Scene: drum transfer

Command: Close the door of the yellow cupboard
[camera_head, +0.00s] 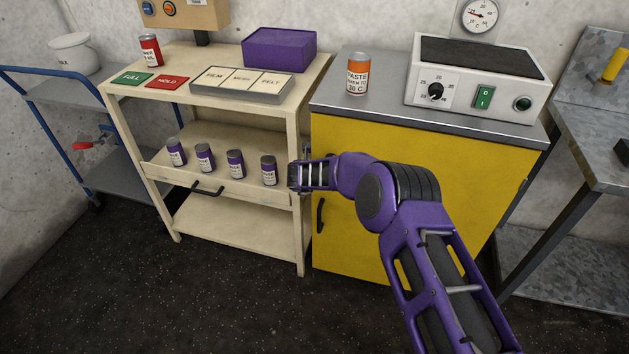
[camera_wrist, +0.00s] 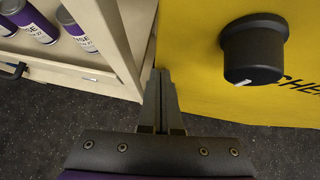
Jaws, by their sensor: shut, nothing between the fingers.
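The yellow cupboard (camera_head: 440,165) stands under a grey worktop, with a dark handle (camera_head: 320,215) near its front's left edge. The front looks flush with the body; I see no clear gap, but my arm covers part of it. My gripper (camera_head: 296,178) is shut and empty, at the cupboard's left edge beside the cream cart. In the wrist view, the shut fingertips (camera_wrist: 160,78) lie by the yellow front's left edge, and the dark handle (camera_wrist: 254,48) is to their right. Dark lettering shows partly on the front.
The cream cart (camera_head: 300,240) with several purple-labelled cans stands close left of the cupboard. A paste can (camera_head: 358,75) and a control box (camera_head: 475,80) stand on the worktop. A metal table (camera_head: 590,130) is at right. The dark floor in front is clear.

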